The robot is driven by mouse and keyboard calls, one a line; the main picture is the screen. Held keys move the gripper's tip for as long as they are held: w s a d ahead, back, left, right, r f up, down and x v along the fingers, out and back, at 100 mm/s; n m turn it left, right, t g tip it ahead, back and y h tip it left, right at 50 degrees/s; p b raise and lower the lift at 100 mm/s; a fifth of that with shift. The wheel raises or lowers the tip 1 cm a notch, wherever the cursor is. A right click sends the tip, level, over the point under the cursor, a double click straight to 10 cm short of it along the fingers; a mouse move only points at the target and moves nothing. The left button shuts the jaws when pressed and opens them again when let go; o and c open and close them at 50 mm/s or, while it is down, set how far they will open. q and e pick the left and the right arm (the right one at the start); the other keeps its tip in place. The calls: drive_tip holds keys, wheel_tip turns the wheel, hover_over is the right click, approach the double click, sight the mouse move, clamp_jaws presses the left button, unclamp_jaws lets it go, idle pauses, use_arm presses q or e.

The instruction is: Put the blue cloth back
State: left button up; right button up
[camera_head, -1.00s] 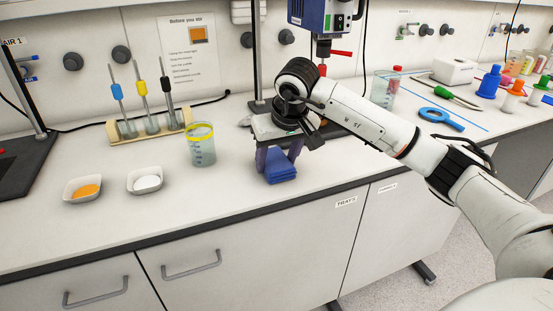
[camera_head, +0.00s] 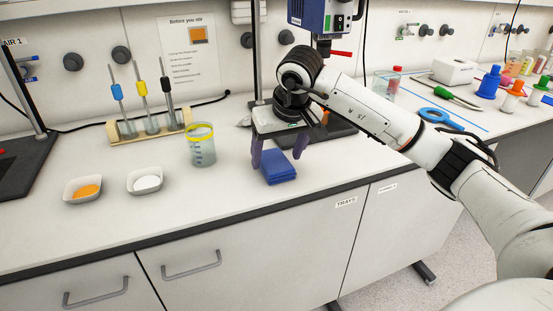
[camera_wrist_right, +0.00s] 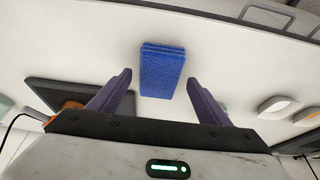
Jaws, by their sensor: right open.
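The folded blue cloth (camera_head: 279,167) lies on the white bench top near its front edge. It also shows in the right wrist view (camera_wrist_right: 162,70), ahead of and between the fingers. My right gripper (camera_head: 278,156) is open, with its two purple fingers spread on either side of the cloth's back part in the head view. In the right wrist view the gripper (camera_wrist_right: 160,95) is empty, and a gap shows between each finger and the cloth. My left gripper is not in view.
A beaker with a yellow rim (camera_head: 201,146) stands left of the cloth. A dark stirrer base (camera_head: 325,132) is behind my right gripper. The front edge is close.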

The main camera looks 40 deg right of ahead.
drive_tip(key=v, duration=0.9)
drive_tip(key=shift+s+r, duration=0.2)
drive_tip(key=shift+r, duration=0.2)
drive_tip(key=shift+f, duration=0.1)
